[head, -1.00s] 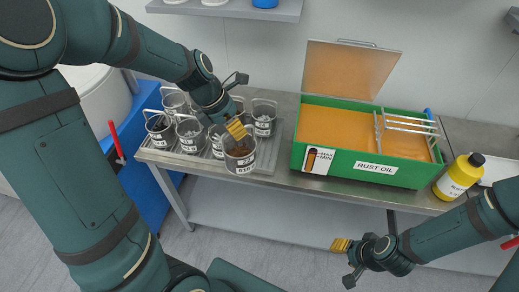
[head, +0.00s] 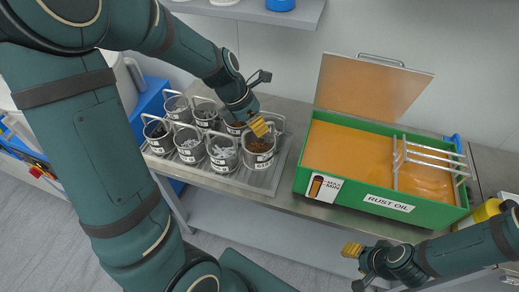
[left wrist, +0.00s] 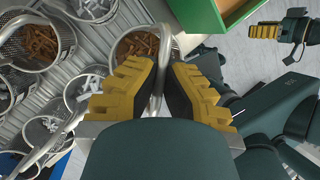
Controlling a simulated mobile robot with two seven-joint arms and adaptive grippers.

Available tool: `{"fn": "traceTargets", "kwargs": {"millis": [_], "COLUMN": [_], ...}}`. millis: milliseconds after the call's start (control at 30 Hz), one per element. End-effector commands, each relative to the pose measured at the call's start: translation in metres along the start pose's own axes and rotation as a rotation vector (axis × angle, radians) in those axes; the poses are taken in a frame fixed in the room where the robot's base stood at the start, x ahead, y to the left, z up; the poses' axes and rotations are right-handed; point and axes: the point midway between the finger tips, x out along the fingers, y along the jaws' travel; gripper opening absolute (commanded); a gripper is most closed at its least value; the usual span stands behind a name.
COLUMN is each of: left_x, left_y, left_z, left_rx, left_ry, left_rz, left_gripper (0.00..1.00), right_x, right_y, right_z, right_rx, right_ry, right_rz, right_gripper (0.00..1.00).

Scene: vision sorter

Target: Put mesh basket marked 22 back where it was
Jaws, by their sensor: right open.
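A mesh basket (head: 258,160) with rusty brown parts is at the right front of the ribbed drain tray (head: 276,176); its label is too small to read surely. My left gripper (head: 259,127) is over it, jaws around its wire handle; the basket also shows in the left wrist view (left wrist: 138,46), the handle running between the yellow fingers (left wrist: 158,90). The basket seems level and at tray height, but its underside contact is hidden. My right gripper (head: 352,250) is open and empty in front of the bench.
Several other mesh baskets with grey or brown parts stand close on the left and behind, such as one with grey parts (head: 222,155). A green rust-oil tank (head: 430,212) with raised lid (head: 370,88) and wire rack stands right. A shelf (head: 250,10) hangs above.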

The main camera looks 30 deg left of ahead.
Motion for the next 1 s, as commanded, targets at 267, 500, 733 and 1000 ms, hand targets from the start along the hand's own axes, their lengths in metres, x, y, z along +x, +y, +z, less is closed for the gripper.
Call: {"fn": "traceTargets", "kwargs": {"millis": [267, 500, 733, 1000], "left_x": [0.027, 0.06, 0.063, 0.066], "left_y": [0.006, 0.013, 0.014, 0.014], "left_z": [-0.01, -0.024, -0.024, -0.026], "left_rx": [0.0, -0.001, 0.002, 0.001], "left_ry": [-0.002, 0.0, -0.002, -0.001], "left_rz": [0.001, -0.001, 0.002, 0.0], "left_gripper": [0.0, 0.0, 0.0, 0.24], "right_x": [0.012, 0.026, 0.027, 0.027], "right_y": [0.004, 0.01, 0.01, 0.01], "right_z": [0.005, 0.012, 0.013, 0.013], "right_rx": [-0.003, -0.007, -0.008, -0.008], "right_ry": [-0.01, -0.023, -0.027, -0.027], "right_rz": [-0.001, -0.002, -0.003, -0.003], "right_gripper": [0.47, 0.47, 0.47, 0.47]}}
